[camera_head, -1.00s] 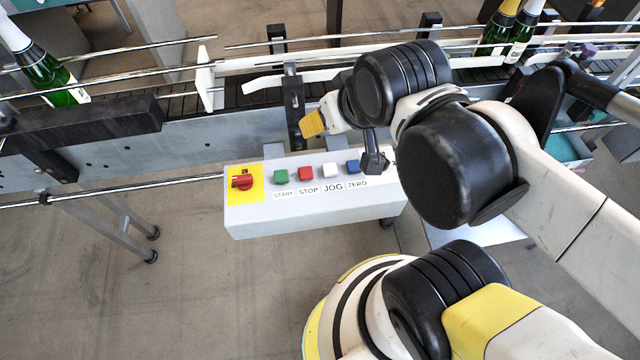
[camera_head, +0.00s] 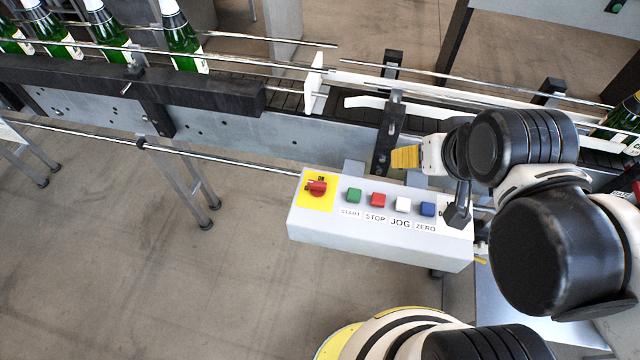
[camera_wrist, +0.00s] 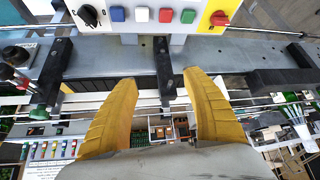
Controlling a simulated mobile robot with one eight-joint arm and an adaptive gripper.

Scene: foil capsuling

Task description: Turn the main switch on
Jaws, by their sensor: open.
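My gripper (camera_head: 405,157) is behind the box, to the right of the switch, with a yellow finger showing. In the wrist view my two yellow fingers (camera_wrist: 158,85) are spread apart and empty, over the conveyor frame. They do not touch the switch.
Green (camera_head: 354,195), red (camera_head: 378,199), white (camera_head: 403,204) and blue (camera_head: 428,209) buttons sit right of the switch. A black knob (camera_wrist: 89,16) is at the box's other end. Conveyor rails (camera_head: 240,147) run behind, with several bottles (camera_head: 181,38) at upper left.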

